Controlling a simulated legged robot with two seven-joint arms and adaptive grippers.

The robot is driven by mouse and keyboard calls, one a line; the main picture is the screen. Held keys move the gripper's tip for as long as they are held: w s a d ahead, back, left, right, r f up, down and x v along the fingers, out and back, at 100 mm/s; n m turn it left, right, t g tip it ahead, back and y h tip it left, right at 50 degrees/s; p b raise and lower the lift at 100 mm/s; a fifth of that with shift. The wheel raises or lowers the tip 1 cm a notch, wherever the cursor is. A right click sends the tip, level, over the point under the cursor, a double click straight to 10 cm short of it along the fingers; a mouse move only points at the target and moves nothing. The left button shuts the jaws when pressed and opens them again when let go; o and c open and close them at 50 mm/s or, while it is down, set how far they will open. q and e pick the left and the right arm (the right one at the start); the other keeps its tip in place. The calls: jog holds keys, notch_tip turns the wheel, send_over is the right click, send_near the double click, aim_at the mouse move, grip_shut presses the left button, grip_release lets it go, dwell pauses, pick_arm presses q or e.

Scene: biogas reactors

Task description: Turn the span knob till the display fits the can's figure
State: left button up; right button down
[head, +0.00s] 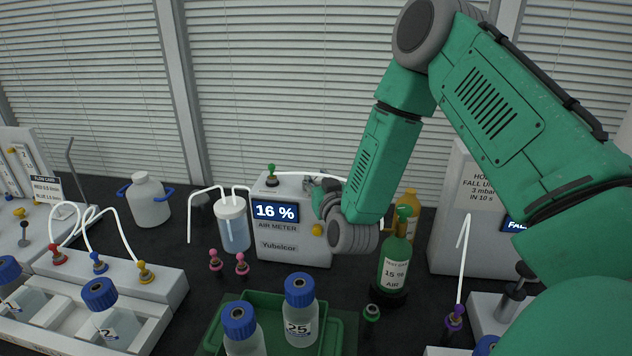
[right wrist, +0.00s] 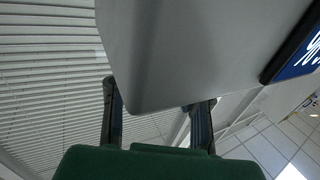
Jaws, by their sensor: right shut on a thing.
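The air meter (head: 292,252) is a pale grey box at the middle of the bench. Its blue display (head: 275,211) reads 16 %. The green test gas can (head: 393,262) stands right of the meter, and its label reads 15 % AIR. My right gripper (head: 322,190) is at the upper right of the meter, shut on what appears to be the span knob, which the fingers and casing hide. In the right wrist view the meter's casing (right wrist: 190,50) covers the space between my two fingers (right wrist: 157,118). My left gripper is not in view.
A yellow knob (head: 317,229) sits on the meter's lower right front. A clear vessel with tubes (head: 233,230) stands at its left. A green tray (head: 270,305) with blue-capped bottles is in front. A yellow bottle (head: 410,198) stands behind the can. My right arm overhangs the right side.

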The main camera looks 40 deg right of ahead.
jog(key=m+g+h+b, duration=0.1)
jog(key=m+g+h, duration=0.2)
jog(key=h, duration=0.1)
jog(key=shift+m+g+h+b, duration=0.55)
jog(key=shift+m+g+h, duration=1.45)
jog(key=shift+g, duration=0.5)
jog(key=c, duration=1.2)
grip_release()
